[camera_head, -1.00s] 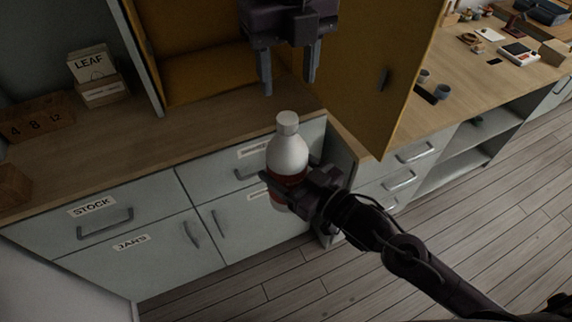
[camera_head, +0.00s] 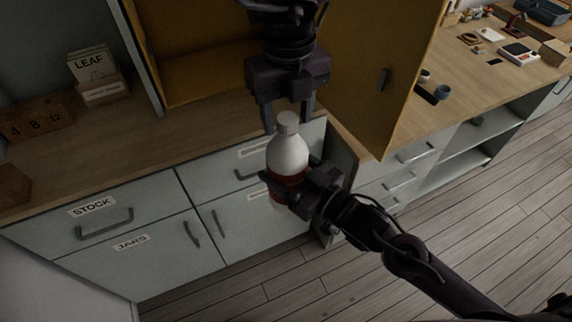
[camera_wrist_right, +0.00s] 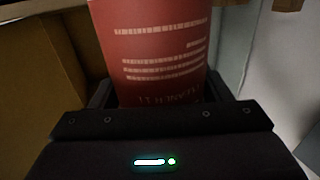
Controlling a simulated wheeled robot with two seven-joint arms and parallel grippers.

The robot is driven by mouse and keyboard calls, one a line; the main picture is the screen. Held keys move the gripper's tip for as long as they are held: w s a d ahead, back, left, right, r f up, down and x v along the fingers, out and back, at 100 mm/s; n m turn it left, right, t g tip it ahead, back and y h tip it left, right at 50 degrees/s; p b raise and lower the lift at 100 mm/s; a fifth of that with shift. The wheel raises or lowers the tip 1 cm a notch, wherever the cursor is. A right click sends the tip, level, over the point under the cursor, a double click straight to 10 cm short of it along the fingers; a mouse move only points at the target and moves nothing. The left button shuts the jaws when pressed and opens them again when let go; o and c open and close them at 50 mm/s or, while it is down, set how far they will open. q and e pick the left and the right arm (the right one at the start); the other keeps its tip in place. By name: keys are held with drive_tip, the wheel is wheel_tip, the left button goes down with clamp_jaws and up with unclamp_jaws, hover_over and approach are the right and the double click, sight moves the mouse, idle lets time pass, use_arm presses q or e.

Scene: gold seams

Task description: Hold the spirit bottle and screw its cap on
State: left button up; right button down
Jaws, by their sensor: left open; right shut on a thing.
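The spirit bottle (camera_head: 288,156) is white with a red label and stands upright in the air in front of the drawers. Its white cap (camera_head: 288,119) sits at the top of the neck; I cannot tell how tight it is. My right gripper (camera_head: 288,186) is shut on the bottle around the red label, which fills the right wrist view (camera_wrist_right: 152,50). My left gripper (camera_head: 288,122) points down from above, open, with its fingers on either side of the cap. I cannot tell whether they touch it.
The wooden counter (camera_head: 110,155) runs behind the bottle, above grey drawers (camera_head: 105,220). A yellow cabinet door (camera_head: 385,75) stands open close to the right of my left gripper. A box of leaf cards (camera_head: 98,85) and wooden number blocks (camera_head: 38,118) sit at the left.

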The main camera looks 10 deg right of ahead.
use_arm(q)
drive_tip(key=c, duration=1)
drive_tip(key=o, duration=1.1)
drive_tip(key=shift+o, duration=0.2)
wheel_tip(320, 180, up, 12)
drive_tip(key=shift+w, duration=0.1)
